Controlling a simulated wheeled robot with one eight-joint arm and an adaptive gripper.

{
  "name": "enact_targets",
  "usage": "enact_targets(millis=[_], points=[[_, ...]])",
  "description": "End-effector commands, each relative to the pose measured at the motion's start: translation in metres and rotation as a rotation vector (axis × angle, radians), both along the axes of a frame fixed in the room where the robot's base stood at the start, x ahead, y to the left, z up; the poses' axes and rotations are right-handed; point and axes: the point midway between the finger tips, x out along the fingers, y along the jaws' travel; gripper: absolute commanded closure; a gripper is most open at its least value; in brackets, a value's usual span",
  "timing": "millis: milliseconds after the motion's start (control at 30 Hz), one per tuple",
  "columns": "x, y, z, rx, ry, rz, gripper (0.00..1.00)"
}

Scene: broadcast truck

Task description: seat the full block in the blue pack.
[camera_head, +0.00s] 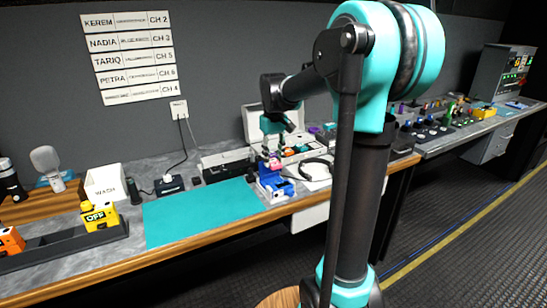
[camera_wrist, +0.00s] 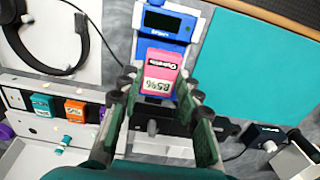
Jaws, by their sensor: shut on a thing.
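The blue pack (camera_head: 275,187) stands at the right end of the teal mat, and its dark screen shows in the wrist view (camera_wrist: 165,24). My gripper (camera_wrist: 158,84) is shut on a pink block (camera_wrist: 160,68) with a white label that seems to read 85%, upside down. The pink block overlaps the near end of the blue pack in the wrist view; I cannot tell whether it touches or sits in it. In the head view my gripper (camera_head: 273,152) is just above the blue pack.
A headset (camera_wrist: 45,35) lies beside the blue pack. The teal mat (camera_head: 200,212) is clear. A yellow pack (camera_head: 99,215) marked OFF and an orange pack (camera_head: 10,240) stand in a dark tray at left. A black charger (camera_wrist: 265,137) and cable lie behind the mat.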

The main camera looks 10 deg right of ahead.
Motion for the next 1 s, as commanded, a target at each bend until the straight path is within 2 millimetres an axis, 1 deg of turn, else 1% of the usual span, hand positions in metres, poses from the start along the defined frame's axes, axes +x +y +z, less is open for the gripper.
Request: enact_targets(millis=[600, 800, 1000], points=[[0.001, 0.0, -0.048, 0.0, 0.0, 0.0, 0.87], [0.0, 0.0, -0.055, 0.0, 0.0, 0.0, 0.87], [0.0, 0.0, -0.056, 0.0, 0.0, 0.0, 0.87]])
